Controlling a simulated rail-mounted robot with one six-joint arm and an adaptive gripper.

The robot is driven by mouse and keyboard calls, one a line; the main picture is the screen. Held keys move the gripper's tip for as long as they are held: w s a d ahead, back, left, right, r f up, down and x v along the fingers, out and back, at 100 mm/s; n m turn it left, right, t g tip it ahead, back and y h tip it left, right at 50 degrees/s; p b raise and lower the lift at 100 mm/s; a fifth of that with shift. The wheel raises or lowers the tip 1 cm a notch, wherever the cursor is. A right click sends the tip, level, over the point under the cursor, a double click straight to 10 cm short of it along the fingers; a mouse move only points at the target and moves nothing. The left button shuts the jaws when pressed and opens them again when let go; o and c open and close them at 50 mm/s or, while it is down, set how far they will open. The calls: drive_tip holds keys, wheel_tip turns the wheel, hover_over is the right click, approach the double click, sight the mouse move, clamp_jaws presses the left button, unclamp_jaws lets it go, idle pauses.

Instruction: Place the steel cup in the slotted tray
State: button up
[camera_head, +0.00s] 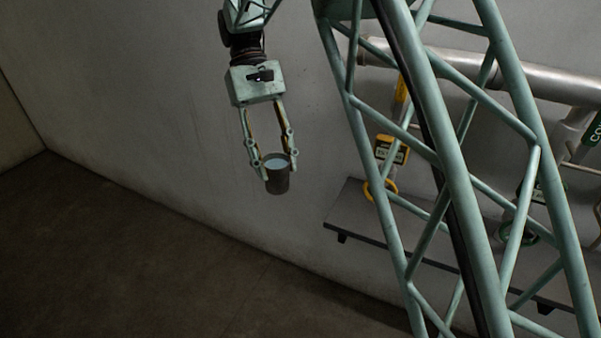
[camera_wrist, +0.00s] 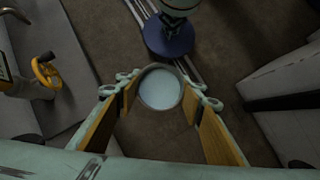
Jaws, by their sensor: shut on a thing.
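The steel cup (camera_head: 278,178) is a dark grey cup, upright, with something pale blue filling its mouth. My gripper (camera_head: 276,165) is shut on the cup near its rim, one finger on each side, and holds it in the air over the floor, in front of the wall. In the wrist view the cup (camera_wrist: 160,90) shows from above as a round rim with the pale surface inside, between the fingertips of my gripper (camera_wrist: 160,97). I cannot make out the slotted tray in either view.
A dark shelf (camera_head: 352,222) runs along the wall at the right, with a yellow tagged device (camera_head: 390,150) and pipes (camera_head: 470,68) above it. In the wrist view a yellow handwheel (camera_wrist: 46,72) is at left. The floor (camera_head: 110,260) at left is clear.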

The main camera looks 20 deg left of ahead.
drive_tip(key=shift+m, duration=0.3)
drive_tip(key=a, duration=0.1)
drive_tip(key=s+a+r, duration=0.1)
drive_tip(key=a+r, duration=0.1)
drive_tip(key=shift+s+a+r, duration=0.2)
drive_tip(key=shift+s+a, duration=0.05)
drive_tip(key=shift+s, duration=0.05)
drive_tip(key=shift+d, duration=0.25)
